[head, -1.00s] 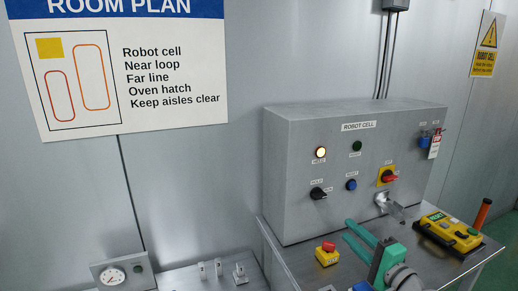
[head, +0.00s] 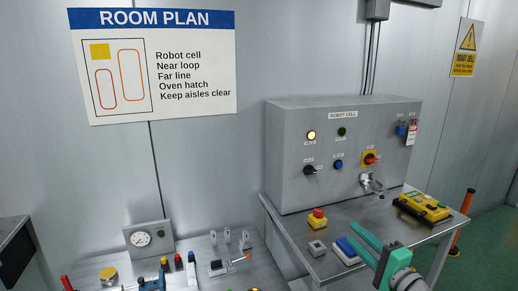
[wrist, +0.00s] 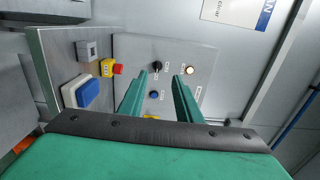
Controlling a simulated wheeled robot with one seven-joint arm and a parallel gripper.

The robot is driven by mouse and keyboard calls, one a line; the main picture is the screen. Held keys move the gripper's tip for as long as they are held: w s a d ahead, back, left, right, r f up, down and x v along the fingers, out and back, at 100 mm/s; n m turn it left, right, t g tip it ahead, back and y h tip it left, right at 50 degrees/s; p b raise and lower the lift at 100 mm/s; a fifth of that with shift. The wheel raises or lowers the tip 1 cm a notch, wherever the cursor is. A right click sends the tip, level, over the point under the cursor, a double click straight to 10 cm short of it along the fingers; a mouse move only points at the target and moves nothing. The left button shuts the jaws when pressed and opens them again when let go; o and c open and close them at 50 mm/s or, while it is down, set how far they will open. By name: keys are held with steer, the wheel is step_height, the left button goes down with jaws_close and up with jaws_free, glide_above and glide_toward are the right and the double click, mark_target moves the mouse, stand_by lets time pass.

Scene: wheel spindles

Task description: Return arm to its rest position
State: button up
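My gripper (head: 352,234) shows at the lower right of the head view, a green hand with two slim fingers pointing up and left over the grey bench. In the wrist view the gripper (wrist: 160,82) shows two parallel green fingers with a clear gap and nothing between them. It is open. Beyond the fingertips in the wrist view is the ROBOT CELL panel (wrist: 208,62) with its black knob and blue button. The fingers look apart from the panel. My upper arm is out of view.
The panel box (head: 290,145) stands on a metal bench (head: 285,225). Near the gripper are a red-and-yellow stop button (head: 317,217), a grey box (head: 317,248) and a blue-topped box (head: 347,251). A yellow pendant (head: 424,208) lies to the right. A gauge (head: 141,238) is at left.

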steer(key=s+a+f+g+h, duration=0.1)
steer(key=s+a+f+h, duration=0.15)
steer(key=f, duration=0.65)
steer(key=s+a+f+h, duration=0.1)
steer(key=s+a+f, duration=0.2)
steer(key=f, duration=0.6)
steer(key=s+a+f+g+h, duration=0.1)
steer(key=s+a+f+h, duration=0.15)
steer(key=f, duration=0.65)
steer(key=s+a+f+n+h, duration=0.1)
steer(key=s+a+f, duration=0.2)
steer(key=s, duration=0.2)
steer(key=s+a+f+n, duration=0.2)
steer(key=s+f, duration=0.1)
steer(key=s, duration=0.2)
steer(key=s+a+f+n+h, duration=0.1)
steer(key=s+a+f, duration=0.2)
steer(key=s, duration=0.2)
steer(key=s+a+r+n, duration=0.3)
steer(key=s, duration=0.5)
steer(key=s+a+r+n+y, duration=0.1)
steer(key=s+a+r+n, duration=0.2)
steer(key=s, duration=0.5)
steer(key=s+a+r+n, duration=0.3)
steer(key=s+a+n, duration=0.1)
steer(key=s, duration=0.5)
steer(key=shift+a+y, duration=0.4)
steer(key=shift+a, duration=0.3)
